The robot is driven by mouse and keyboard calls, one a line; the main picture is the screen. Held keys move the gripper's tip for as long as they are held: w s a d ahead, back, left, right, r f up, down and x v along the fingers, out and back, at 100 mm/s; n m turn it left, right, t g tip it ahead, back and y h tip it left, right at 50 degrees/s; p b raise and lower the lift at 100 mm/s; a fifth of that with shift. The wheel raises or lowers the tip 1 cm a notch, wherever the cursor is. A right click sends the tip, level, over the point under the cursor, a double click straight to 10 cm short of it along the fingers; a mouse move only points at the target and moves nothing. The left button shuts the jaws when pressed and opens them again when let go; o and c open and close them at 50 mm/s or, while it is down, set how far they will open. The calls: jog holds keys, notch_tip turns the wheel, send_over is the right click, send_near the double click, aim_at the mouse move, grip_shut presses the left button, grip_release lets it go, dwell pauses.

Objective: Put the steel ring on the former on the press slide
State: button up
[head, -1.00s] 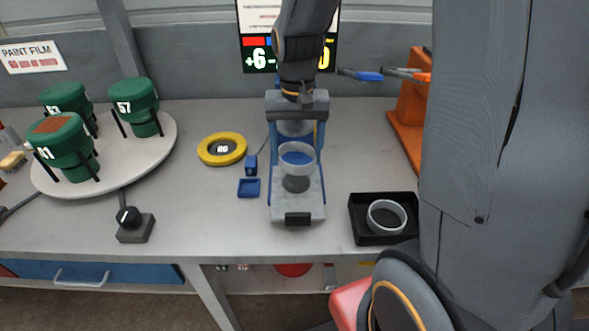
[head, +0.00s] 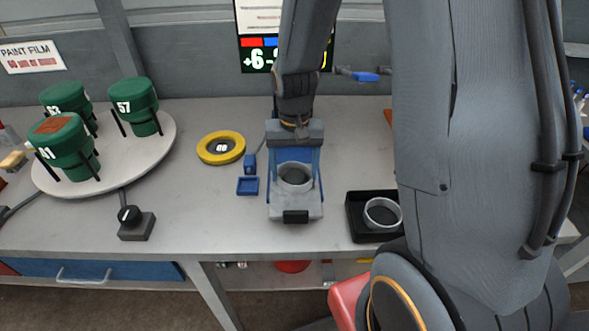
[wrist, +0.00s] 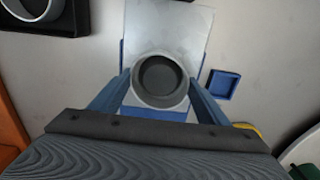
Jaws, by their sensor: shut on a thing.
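My gripper (head: 295,178) has two blue fingers and is shut on a light grey steel ring (head: 295,187). The ring is level above the pale press slide (head: 296,212), which has a dark handle block at its front. In the wrist view the ring (wrist: 160,98) sits between the fingers (wrist: 160,92), over the slide (wrist: 195,35). The dark former (wrist: 160,75) shows inside the ring, roughly centred. The ring hides the former's side, so I cannot tell whether the ring rests fully down around it.
A black tray (head: 356,228) with another ring (head: 383,213) lies to the right. A small blue tray (head: 247,186) and a yellow ring-shaped thing (head: 221,148) lie to the left. A round stand (head: 160,150) holds green pots.

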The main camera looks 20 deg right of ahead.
aim_at(295, 176)
jog(key=o, duration=1.2)
jog(key=shift+c, duration=0.2)
notch_tip(295, 176, up, 12)
jog(key=b, duration=0.2)
jog(key=s+f+n, duration=0.1)
jog(key=s+f, duration=0.1)
jog(key=s, duration=0.1)
jog(key=s+f+n, duration=0.1)
jog(key=s+f, duration=0.1)
jog(key=s, duration=0.1)
jog(key=s+f+n+t, duration=0.1)
jog(key=s+f, duration=0.1)
jog(key=s, duration=0.1)
jog(key=shift+s+f+n, duration=0.2)
jog(key=shift+f+n, duration=0.1)
jog(key=shift+f, duration=0.05)
